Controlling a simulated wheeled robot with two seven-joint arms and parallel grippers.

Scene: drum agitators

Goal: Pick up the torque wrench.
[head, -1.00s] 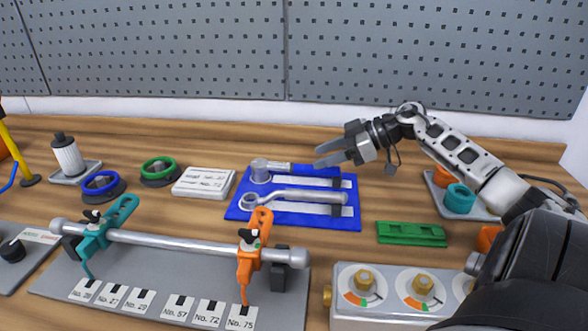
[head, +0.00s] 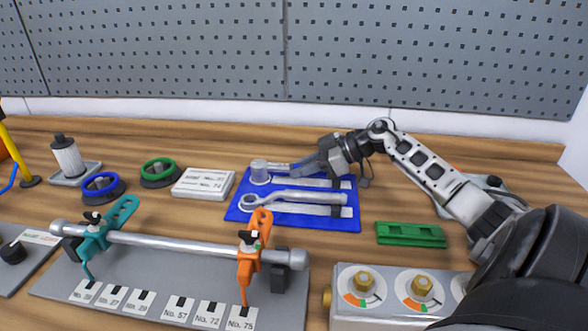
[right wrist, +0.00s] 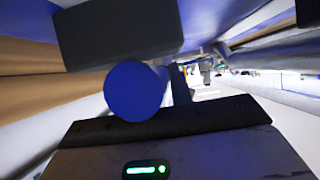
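The torque wrench, seemingly the upper tool, lies on the blue mat (head: 237,214). Its round silver head (head: 259,172) shows at the left; the rest is largely hidden by my right gripper (head: 307,166). In the right wrist view (right wrist: 165,95), a round blue end (right wrist: 135,91), seemingly the handle, lies between the two dark fingers and fills most of the gap. I cannot tell whether they press on it. My left gripper is not in view.
A silver ring-ended wrench (head: 300,198) lies just below on the same mat. A green block (head: 410,234) is at the right. A rail with teal and orange clamps (head: 180,241) and a dial box (head: 395,290) stand in front.

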